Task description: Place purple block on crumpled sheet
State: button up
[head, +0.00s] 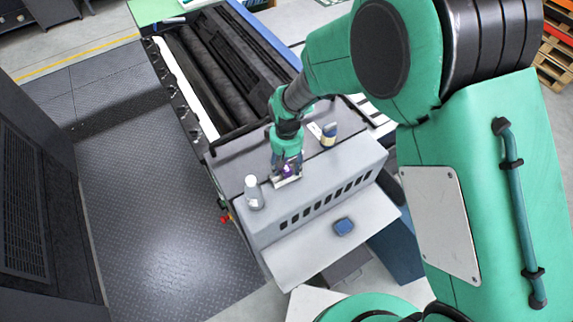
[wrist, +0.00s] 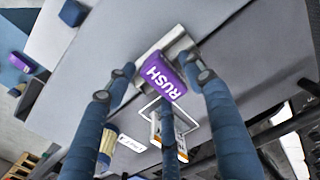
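A purple block (wrist: 160,75) with white "RUSH" lettering lies among the fingertips of my gripper (wrist: 160,76) in the wrist view. The right fingertip overlaps its edge, a narrow gap shows by the left one, and the third finger reaches its near edge. I cannot tell whether they grip it. A pale, silvery piece (wrist: 178,42) shows just behind the block; it may be the crumpled sheet, but its creases are not clear. In the head view my gripper (head: 287,165) points down over the grey machine top, with the purple block (head: 287,171) partly hidden between its fingers.
A white card (head: 315,130) is beside the can. A blue block (head: 344,226) lies on the lower front shelf (head: 310,245), which is otherwise clear.

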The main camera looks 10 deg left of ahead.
aim_at(287, 164)
jog(key=shift+r, duration=0.1)
notch_tip(287, 164, up, 12)
dwell(0.8)
dwell(0.6)
jog(key=shift+r, duration=0.1)
